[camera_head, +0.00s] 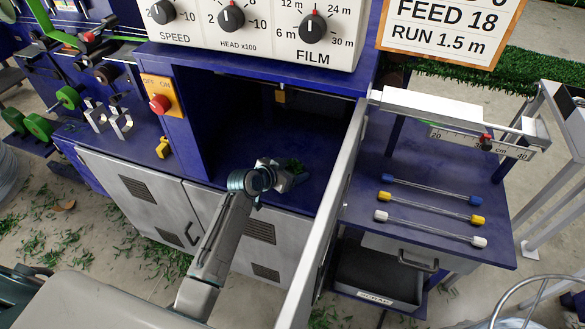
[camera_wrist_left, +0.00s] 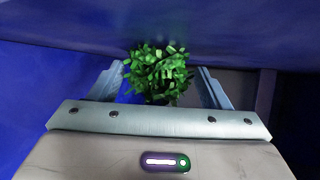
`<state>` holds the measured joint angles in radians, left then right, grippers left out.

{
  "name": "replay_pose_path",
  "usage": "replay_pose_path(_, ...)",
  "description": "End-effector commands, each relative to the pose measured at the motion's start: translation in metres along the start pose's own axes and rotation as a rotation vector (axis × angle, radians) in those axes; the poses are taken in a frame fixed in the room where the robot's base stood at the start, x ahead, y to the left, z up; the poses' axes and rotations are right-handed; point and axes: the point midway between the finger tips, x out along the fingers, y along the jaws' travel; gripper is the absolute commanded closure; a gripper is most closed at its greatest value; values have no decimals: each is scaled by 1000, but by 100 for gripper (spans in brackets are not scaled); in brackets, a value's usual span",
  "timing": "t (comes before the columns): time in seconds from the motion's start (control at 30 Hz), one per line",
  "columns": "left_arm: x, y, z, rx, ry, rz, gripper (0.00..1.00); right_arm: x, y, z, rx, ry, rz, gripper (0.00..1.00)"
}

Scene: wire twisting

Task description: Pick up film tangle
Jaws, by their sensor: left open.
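The film tangle is a small bushy green clump. In the left wrist view the film tangle (camera_wrist_left: 157,72) lies on the blue floor of the machine's recess, between the two spread fingers of my left gripper (camera_wrist_left: 163,80). The fingers stand to either side with gaps, and its near edge is hidden behind the gripper's front bar. In the head view the film tangle (camera_head: 294,167) shows just beyond my left gripper (camera_head: 288,176), inside the dark recess. My left gripper is open and empty. My right gripper is not in view.
The recess has a blue wall on its left and an open grey door (camera_head: 335,200) on its right. A side shelf holds rods with blue, yellow and white ends. Green scraps (camera_head: 150,258) litter the floor.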

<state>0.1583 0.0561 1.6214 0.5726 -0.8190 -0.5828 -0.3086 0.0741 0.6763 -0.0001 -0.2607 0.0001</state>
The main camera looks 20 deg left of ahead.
Motion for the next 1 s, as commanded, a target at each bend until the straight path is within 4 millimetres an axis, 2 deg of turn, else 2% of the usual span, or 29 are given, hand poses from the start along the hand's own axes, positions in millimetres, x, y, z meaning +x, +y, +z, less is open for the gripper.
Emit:
replay_pose_path(0.1,7,0,0,-1,1,0,29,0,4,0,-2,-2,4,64)
replay_pose_path(0.33,8,0,0,0,1,0,31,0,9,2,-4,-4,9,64)
replay_pose_path(0.57,8,0,0,0,0,0,76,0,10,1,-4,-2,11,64)
replay_pose_path(1.0,4,0,-6,1,1,0,77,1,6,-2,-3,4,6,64)
